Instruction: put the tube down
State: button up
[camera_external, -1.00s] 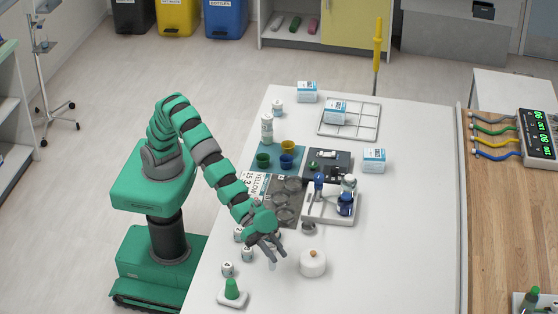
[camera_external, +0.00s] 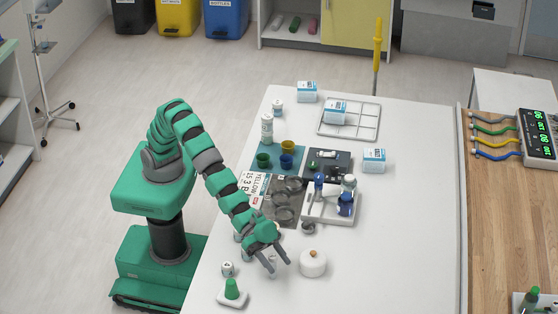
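My gripper (camera_external: 278,266) is low over the near part of the white table (camera_external: 405,240), left of a round white pot with a small orange-brown knob (camera_external: 313,264). Its two grey fingers point down toward the front and stand apart, so it looks open. A small pale, see-through tube (camera_external: 272,270) shows faintly by the left fingertip. It seems upright at table height, but the fingers partly hide it and I cannot tell whether they touch it.
The table's right side is clear.

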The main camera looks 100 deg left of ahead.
jog(key=shift+r, duration=0.15)
jog(key=p+v, duration=0.2)
jog(key=v, duration=1)
jog(key=w+a+r+n+t+y, duration=0.2)
jog(key=w+a+r, duration=0.2)
jog(key=a+r, duration=0.85)
jog(key=w+a+r+n+t+y, duration=0.1)
jog(key=w+a+r+n+y, duration=0.15)
jog(key=a+r, duration=0.95)
jog(key=s+a+r+n+y, duration=0.1)
jog(key=s+a+r, duration=0.2)
jog(key=a+r, duration=0.2)
jog(key=s+a+r+n+t+y, duration=0.1)
jog(key=s+a+r, duration=0.3)
jog(key=a, duration=0.8)
jog(key=s+a+r+n+t+y, duration=0.1)
jog(key=s+a+r+y, duration=0.1)
jog(key=s+a+r, duration=0.2)
jog(key=a+r, duration=0.2)
jog(key=a, duration=0.2)
jog(key=shift+s+a+r, duration=0.2)
jog(key=shift+r, duration=0.2)
